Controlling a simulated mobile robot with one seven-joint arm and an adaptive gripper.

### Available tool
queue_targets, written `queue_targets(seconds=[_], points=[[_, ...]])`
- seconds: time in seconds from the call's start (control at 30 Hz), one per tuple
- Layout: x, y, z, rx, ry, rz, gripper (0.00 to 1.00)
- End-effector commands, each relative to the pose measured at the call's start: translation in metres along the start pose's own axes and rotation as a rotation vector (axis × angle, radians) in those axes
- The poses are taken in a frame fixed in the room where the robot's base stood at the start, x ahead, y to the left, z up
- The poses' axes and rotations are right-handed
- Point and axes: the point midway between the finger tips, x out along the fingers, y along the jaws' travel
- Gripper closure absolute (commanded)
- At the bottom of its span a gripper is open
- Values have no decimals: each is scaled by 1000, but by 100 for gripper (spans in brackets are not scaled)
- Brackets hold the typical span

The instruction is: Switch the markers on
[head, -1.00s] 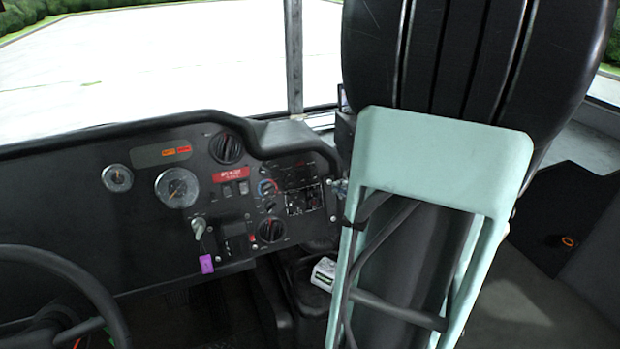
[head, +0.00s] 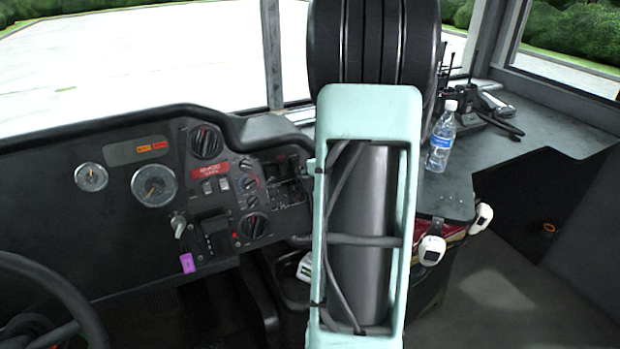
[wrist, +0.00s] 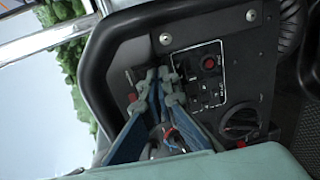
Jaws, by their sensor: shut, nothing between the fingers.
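The dashboard (head: 120,230) fills the left of the head view. Its small switch panel (head: 283,180) is partly covered by my arm. In the wrist view this panel (wrist: 190,103) has a white outline, several dark switches and a red round button (wrist: 209,62). The labels are too small to read, so I cannot tell which switch is for the markers. My gripper (wrist: 158,80) is shut and empty, its fingertips close to the panel's left edge in the wrist view. I cannot tell whether they touch it.
A black rotary knob (wrist: 240,122) is beside the panel. The steering wheel (head: 62,290) is at lower left. A water bottle (head: 440,136) stands on the right ledge (head: 455,190), with radios (head: 485,110) behind it.

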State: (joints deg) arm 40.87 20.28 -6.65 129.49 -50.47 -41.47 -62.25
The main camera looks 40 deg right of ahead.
Motion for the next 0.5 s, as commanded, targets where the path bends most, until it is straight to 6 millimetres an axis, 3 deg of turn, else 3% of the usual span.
queue_targets(seconds=[0.17,0.5], points=[[10,0,0,1,-1,0,100],[11,0,0,1,-1,0,100]])
